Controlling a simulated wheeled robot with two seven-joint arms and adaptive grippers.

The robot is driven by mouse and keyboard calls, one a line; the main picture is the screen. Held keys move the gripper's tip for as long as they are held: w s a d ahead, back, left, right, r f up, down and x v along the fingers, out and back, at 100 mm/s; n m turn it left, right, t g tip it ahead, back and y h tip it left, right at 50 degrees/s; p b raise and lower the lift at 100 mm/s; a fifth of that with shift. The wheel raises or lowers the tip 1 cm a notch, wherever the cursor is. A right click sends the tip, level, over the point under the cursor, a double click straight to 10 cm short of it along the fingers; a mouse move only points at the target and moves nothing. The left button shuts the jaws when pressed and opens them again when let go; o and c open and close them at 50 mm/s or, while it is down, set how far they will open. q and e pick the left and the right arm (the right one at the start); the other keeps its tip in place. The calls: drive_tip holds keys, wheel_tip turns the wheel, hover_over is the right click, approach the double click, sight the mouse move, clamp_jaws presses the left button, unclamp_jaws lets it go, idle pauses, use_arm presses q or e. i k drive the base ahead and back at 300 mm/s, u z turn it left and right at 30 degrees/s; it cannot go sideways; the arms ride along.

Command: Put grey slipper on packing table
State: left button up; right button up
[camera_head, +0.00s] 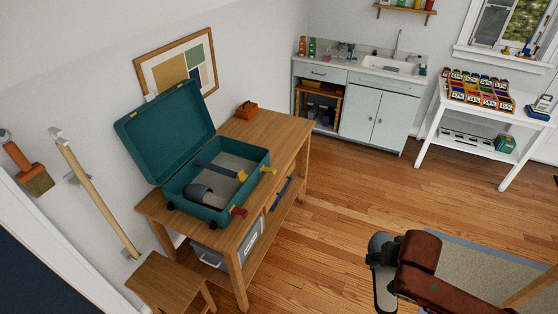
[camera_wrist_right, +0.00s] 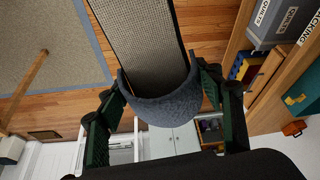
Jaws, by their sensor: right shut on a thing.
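My right gripper (camera_wrist_right: 160,80) is shut on a grey slipper (camera_wrist_right: 164,106), its dark green fingers on both sides of the toe part; the woven insole runs away from the gripper. In the head view the slipper (camera_head: 381,244) is at the lower right, beside my brown arm, well away from the packing table and over the floor area. The wooden packing table (camera_head: 262,127) stands at left centre. An open teal suitcase (camera_head: 205,215) on it holds another grey slipper (camera_head: 200,194). My left gripper is not in view.
A small orange-brown box (camera_head: 247,110) sits at the table's back. Bare tabletop lies around it. A grey bin (camera_head: 238,243) is on the lower shelf. A stool (camera_head: 165,281) stands at the near left. Open wooden floor (camera_head: 330,210) lies between the table and my arm.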

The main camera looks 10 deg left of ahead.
sight(280, 126)
drive_tip(key=z, duration=0.15)
drive_tip(key=i, duration=2.3)
drive_tip(key=u, duration=1.5)
drive_tip(key=i, duration=0.7)
drive_tip(key=u, duration=0.75)
